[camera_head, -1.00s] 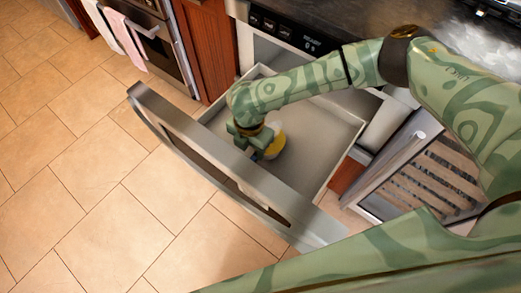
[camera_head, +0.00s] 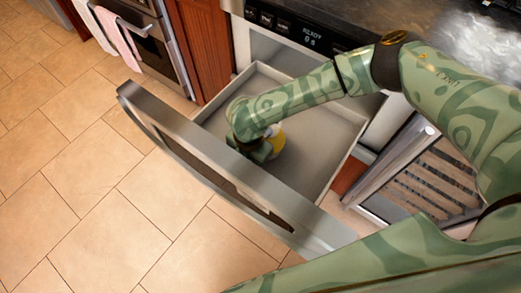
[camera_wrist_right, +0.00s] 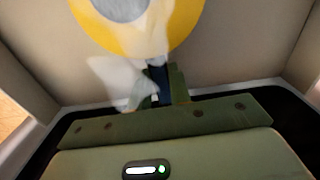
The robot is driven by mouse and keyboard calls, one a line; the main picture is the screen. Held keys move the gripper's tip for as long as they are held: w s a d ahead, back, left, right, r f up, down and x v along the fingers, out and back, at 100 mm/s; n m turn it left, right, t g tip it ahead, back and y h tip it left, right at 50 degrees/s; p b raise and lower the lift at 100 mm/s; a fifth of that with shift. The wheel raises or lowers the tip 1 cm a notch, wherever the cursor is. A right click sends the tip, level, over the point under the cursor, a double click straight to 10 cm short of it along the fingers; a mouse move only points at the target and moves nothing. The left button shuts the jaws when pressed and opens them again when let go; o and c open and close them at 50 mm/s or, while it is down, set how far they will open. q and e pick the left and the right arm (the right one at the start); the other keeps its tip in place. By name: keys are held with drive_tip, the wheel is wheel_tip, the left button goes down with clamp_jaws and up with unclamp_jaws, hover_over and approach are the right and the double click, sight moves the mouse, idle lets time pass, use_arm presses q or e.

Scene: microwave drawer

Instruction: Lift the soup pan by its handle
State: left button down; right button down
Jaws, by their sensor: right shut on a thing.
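The soup pan (camera_head: 277,140) is mostly hidden behind my right forearm in the head view. Only a yellow sliver of it shows, inside the open drawer (camera_head: 318,166). In the right wrist view the pan (camera_wrist_right: 190,28) is a yellow ring around a grey round middle, cut off by the top edge. Its dark blue handle (camera_wrist_right: 158,84) points toward my right gripper (camera_wrist_right: 162,88), which is shut on it. In the head view the right gripper (camera_head: 258,152) is low in the drawer, its fingers largely hidden. My left gripper is not in view.
The drawer's steel front (camera_head: 205,160) stands close on the left of my right gripper. The microwave panel (camera_head: 290,28) and counter (camera_head: 430,25) are above and behind. A slatted cooler door (camera_head: 425,180) is at right. The tiled floor (camera_head: 80,190) is clear.

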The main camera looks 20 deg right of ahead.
drive_tip(key=shift+r, duration=0.1)
